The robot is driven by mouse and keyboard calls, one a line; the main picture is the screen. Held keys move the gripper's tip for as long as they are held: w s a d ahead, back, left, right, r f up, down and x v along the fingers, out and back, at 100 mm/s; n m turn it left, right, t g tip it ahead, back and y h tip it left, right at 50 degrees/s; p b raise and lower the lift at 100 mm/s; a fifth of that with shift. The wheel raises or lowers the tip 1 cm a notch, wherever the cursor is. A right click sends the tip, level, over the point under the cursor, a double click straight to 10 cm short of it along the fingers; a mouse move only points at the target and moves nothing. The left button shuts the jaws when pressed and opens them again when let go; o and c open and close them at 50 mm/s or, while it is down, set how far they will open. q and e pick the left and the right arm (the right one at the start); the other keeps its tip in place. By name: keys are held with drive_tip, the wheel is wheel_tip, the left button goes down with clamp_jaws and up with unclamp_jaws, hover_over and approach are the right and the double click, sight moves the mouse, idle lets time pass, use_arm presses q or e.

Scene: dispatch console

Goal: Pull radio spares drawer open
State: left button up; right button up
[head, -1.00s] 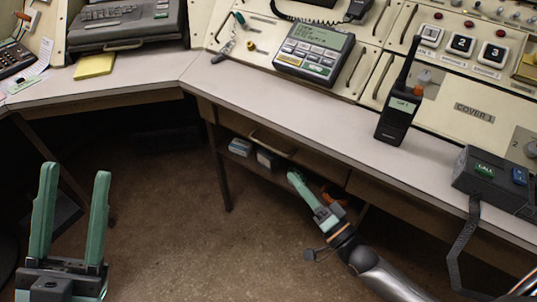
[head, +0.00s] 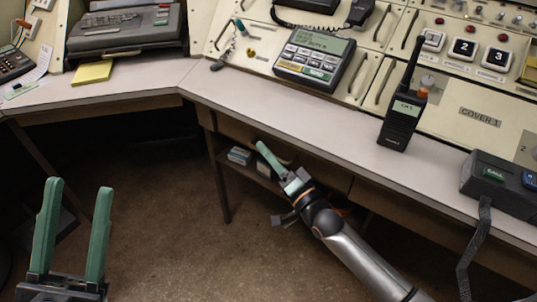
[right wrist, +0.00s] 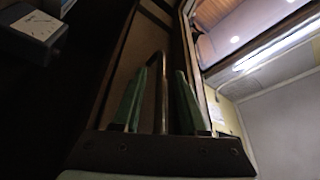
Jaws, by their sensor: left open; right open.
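The drawer (head: 234,128) is set under the desk, and its wooden front shows in the head view left of my right gripper. It looks closed. My right gripper (head: 264,150) reaches up to the drawer front and hides most of its handle. In the right wrist view, the bar handle (right wrist: 161,92) stands between the two green fingers of the open right gripper (right wrist: 158,98), with gaps at the sides. Whether a finger touches it I cannot tell. My left gripper (head: 75,215) is open and empty at lower left, away from the desk.
The desk edge (head: 300,137) runs just above my right gripper. A shelf with small boxes (head: 239,155) lies below the drawer. A handheld radio (head: 401,118) stands on the desk, and a call box (head: 500,182) with a cord sits at right.

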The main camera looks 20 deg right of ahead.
clamp_jaws()
idle(1.4)
